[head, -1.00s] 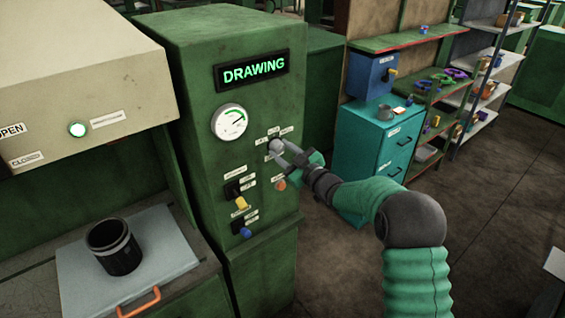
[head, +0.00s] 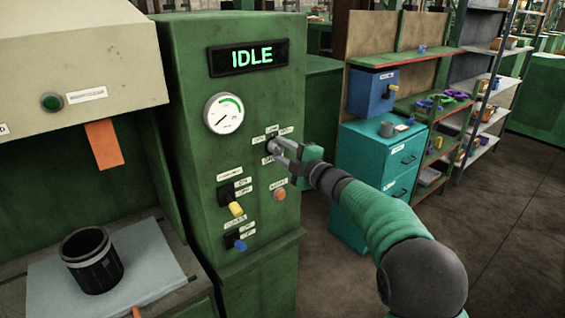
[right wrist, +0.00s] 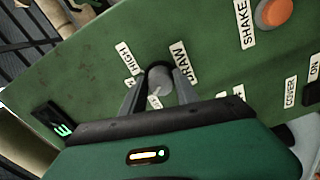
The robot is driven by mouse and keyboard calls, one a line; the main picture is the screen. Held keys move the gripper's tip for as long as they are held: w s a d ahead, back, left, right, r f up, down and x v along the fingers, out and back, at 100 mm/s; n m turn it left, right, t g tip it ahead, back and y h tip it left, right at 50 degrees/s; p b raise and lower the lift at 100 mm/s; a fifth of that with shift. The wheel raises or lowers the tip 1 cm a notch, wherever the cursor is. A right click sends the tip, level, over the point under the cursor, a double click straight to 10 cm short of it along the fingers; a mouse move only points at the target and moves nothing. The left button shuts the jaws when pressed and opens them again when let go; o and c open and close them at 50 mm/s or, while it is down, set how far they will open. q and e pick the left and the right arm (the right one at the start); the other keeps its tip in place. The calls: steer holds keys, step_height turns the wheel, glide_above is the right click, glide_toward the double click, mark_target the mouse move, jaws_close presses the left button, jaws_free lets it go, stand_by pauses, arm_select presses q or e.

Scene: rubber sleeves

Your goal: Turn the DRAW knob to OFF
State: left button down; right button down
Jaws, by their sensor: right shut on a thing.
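The DRAW knob (right wrist: 159,80) is a grey round knob on the green control cabinet (head: 200,180). In the right wrist view it sits between my right gripper's fingers, beside the DRAW label and a HIGH label. My right gripper (head: 274,148) is shut on the knob. The fingers and gripper hide part of the knob and some of its labels. The display (head: 250,57) above reads IDLE in green letters. My left gripper is not in view.
A round gauge (head: 223,113) sits left of the knob. Yellow (head: 236,209) and blue (head: 239,245) switches and an orange button (head: 280,195) are below. A black pot (head: 92,262) stands on a plate at lower left.

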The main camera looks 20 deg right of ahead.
steer(key=shift+n+b, duration=1.05)
steer(key=shift+n, duration=0.25)
steer(key=shift+f, duration=0.1)
steer(key=c, duration=1.4)
jaws_free()
steer(key=o, duration=0.5)
steer(key=shift+w, duration=0.15)
steer(key=shift+a, duration=0.1)
steer(key=b+v, duration=0.2)
steer(key=v, duration=1.5)
